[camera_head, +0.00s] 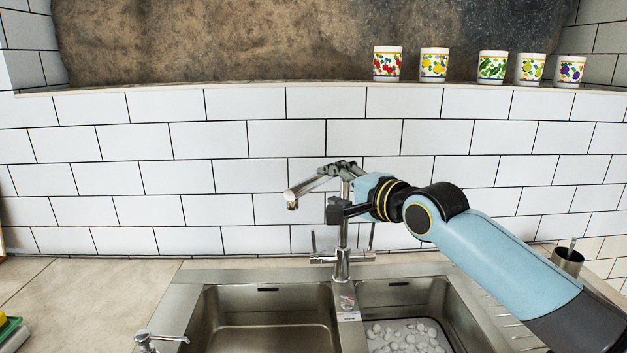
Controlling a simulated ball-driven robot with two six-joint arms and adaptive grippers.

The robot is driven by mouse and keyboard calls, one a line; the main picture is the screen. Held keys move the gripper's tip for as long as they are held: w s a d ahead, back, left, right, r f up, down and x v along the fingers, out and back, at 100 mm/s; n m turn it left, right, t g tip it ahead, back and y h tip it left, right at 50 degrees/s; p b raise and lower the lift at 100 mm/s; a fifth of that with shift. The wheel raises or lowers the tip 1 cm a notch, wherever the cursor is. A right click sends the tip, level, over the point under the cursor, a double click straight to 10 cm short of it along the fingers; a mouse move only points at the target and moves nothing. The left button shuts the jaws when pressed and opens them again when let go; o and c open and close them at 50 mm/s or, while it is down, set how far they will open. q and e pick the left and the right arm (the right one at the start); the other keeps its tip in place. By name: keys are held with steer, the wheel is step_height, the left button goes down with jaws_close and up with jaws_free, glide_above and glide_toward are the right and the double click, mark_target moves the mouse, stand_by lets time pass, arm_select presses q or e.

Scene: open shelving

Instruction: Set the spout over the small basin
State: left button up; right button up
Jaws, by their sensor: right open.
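The metal tap (342,262) stands behind the divider between the two sink basins. Its spout (306,188) points left, with its end above the side of the large left basin (268,338). The small right basin (440,318) holds white pebble-like pieces. My right gripper (341,188) is open at the top of the tap, one dark finger by the spout's base and another lower by the upright pipe. I cannot tell whether the fingers touch the metal. My left gripper is out of view.
A smaller dispenser-like fitting (147,341) stands at the front left of the sink. A metal cup (568,258) stands at the right. Several patterned mugs (434,64) line the ledge above the white tiles. The left counter (90,300) is mostly clear.

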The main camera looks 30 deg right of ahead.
mark_target(319, 183)
steer(key=w, duration=0.2)
steer(key=w+f, duration=0.1)
steer(key=w, duration=0.1)
steer(key=shift+w+a, duration=0.1)
steer(key=shift+a, duration=0.15)
steer(key=w, duration=0.3)
steer(key=shift+a+f, duration=0.1)
steer(key=shift+f, duration=0.15)
steer(key=shift+c, duration=1.3)
steer(key=c, duration=0.7)
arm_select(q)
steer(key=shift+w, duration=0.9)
arm_select(e)
jaws_close()
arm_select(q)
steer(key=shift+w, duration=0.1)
